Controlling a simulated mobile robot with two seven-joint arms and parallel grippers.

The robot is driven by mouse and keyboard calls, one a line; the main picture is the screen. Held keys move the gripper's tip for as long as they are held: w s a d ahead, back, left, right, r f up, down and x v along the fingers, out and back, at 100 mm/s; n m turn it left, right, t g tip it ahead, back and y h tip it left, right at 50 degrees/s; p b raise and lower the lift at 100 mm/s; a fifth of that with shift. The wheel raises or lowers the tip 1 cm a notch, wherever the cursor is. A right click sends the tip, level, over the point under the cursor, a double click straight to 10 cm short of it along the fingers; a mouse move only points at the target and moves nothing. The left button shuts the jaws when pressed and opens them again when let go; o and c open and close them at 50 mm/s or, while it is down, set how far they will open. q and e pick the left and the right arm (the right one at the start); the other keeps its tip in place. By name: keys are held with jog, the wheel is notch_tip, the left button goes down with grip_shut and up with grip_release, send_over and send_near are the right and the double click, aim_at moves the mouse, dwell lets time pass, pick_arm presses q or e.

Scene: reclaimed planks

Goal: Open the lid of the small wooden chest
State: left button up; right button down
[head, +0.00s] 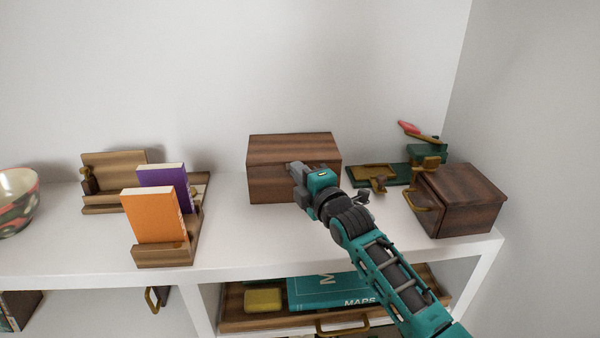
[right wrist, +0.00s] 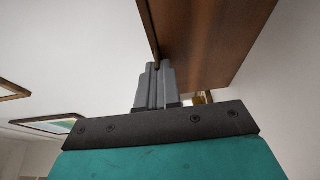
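The small wooden chest (head: 265,185) stands on the white shelf against the back wall, its lid (head: 293,148) down. My right gripper (head: 296,172) is at the chest's front, near its right half. In the right wrist view, the gripper's grey fingers (right wrist: 155,72) are close together, with their tips at the edge of the brown wood (right wrist: 215,40) of the chest. I cannot tell whether a thin lip of wood lies between the tips. The gripper hides part of the chest's front. My left gripper is not in view.
A dark wooden box (head: 465,195) with a brass handle stands at the right. Green and brass items (head: 385,174) lie between it and the chest. A book stand with an orange book (head: 153,217) and a purple book (head: 165,183) is at the left. Bare shelf lies left of the chest.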

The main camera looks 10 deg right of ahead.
dwell(0.8)
jog(key=r+g+p, duration=0.1)
jog(key=r+p, duration=0.1)
jog(key=p, duration=0.3)
jog(key=w+r+m+g+p, duration=0.1)
jog(key=r+p, duration=0.2)
jog(key=p, duration=0.2)
jog(key=r+g+h+p, duration=0.1)
jog(key=r+g+p, duration=0.1)
jog(key=p, duration=0.4)
jog(key=shift+w+d+r+m, duration=0.1)
jog(key=shift+w+r+m, duration=0.25)
jog(key=shift+r, duration=0.4)
jog(key=shift+w+r+g+p, duration=0.4)
jog(key=shift+r+g+p, duration=0.1)
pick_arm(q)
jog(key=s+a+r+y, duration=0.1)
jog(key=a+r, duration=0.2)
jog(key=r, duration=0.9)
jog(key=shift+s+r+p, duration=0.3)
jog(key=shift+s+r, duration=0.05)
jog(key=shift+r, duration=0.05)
pick_arm(e)
jog(key=shift+w+r, duration=0.6)
jog(key=shift+r, duration=0.25)
